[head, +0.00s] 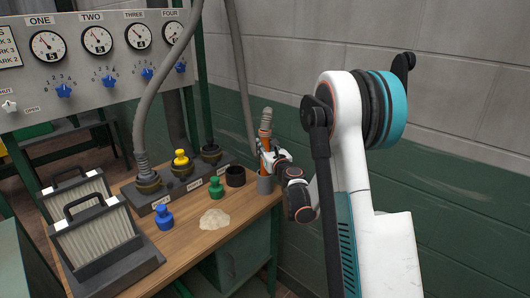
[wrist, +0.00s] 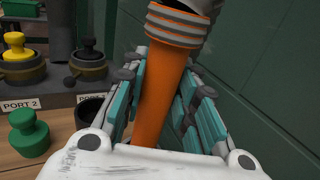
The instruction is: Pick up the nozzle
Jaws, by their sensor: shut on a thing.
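The nozzle (head: 265,125) is an orange tube with grey ridged rings near its top. It stands roughly upright at the right end of the wooden table, over a grey cup-like holder (head: 265,185). My gripper (head: 270,158) reaches it from the right. In the wrist view the orange body of the nozzle (wrist: 160,100) runs between the teal finger pads of my gripper (wrist: 167,88), which is shut on it. The nozzle's lower end is hidden behind my gripper, so I cannot tell whether it is still inside the holder.
A black cup (head: 235,176) and a green plug (head: 216,187) stand left of the holder. A port block (head: 190,183) carries a yellow plug (head: 181,160) and a grey hose (head: 152,95). A blue plug (head: 164,217) and filter boxes (head: 95,240) are further left. A wall is close behind.

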